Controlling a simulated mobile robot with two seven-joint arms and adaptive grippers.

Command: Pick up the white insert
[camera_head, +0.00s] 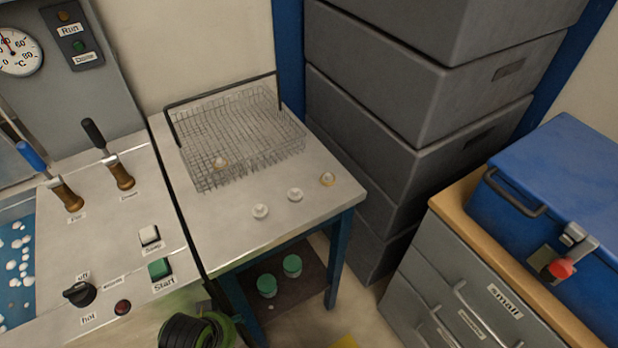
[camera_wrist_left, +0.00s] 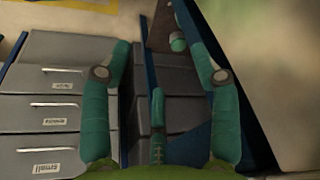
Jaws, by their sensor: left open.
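Two small round white inserts lie on the grey side table, one at the front (camera_head: 261,211) and one just right of it (camera_head: 295,195). A similar piece with a yellowish rim (camera_head: 327,179) lies near the table's right edge. Another yellowish piece (camera_head: 221,162) is in the wire basket. My left gripper (camera_wrist_left: 155,32) is open, with its green fingers apart and nothing seen between them. Only part of my left arm shows at the bottom of the head view, below the table. No insert shows in the left wrist view. My right gripper is not in view.
The wire basket (camera_head: 240,135) with a black handle stands at the back of the side table (camera_head: 235,225). Green-lidded jars (camera_head: 267,285) stand on its lower shelf. Grey crates (camera_head: 420,90) rise behind right. A blue box (camera_head: 560,190) tops the drawers. The control bench is left.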

